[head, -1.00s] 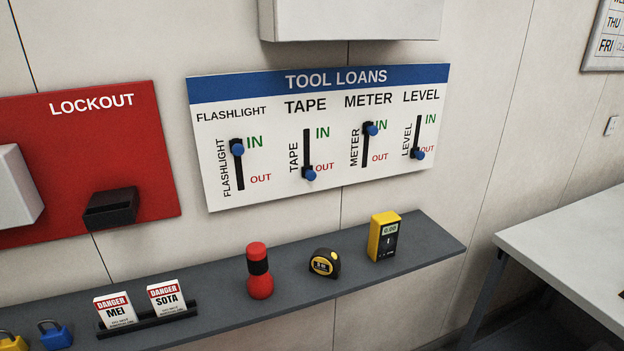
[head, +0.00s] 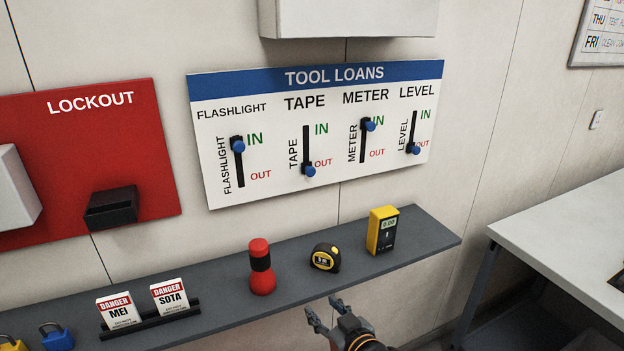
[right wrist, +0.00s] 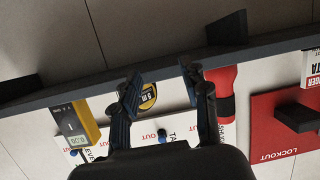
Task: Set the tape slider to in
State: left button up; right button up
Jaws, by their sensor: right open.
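The tape slider (head: 309,170) on the tool loans board (head: 275,185) has its blue knob at the bottom of its slot, beside OUT. The flashlight knob (head: 239,146) and meter knob (head: 369,125) are at the IN end. The level knob (head: 413,148) is at the bottom, by OUT. My right gripper (head: 325,311) is open and empty at the bottom of the head view, in front of the shelf and below the board. In the right wrist view the picture is upside down, and the open fingers (right wrist: 160,82) frame the tape measure's side of the shelf. My left gripper is not in view.
A grey shelf (head: 225,290) runs under the board. On it stand a red flashlight (head: 261,268), a tape measure (head: 325,257), a yellow meter (head: 382,231) and danger tags (head: 119,310). A table (head: 570,240) is at the right.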

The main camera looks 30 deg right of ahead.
jog(key=w+d+r+t, duration=0.3)
jog(key=w+r+t, duration=0.15)
jog(key=r, duration=0.65)
jog(key=m+t+h, duration=0.1)
jog(key=t, duration=0.3)
send_near(312, 173)
jog(key=p+x, duration=0.4)
jog(key=x, duration=0.3)
jog(key=shift+a+r, duration=0.1)
jog(key=shift+r, duration=0.1)
jog(key=shift+w+r, duration=0.1)
jog(key=shift+w, duration=0.45)
grip_shut()
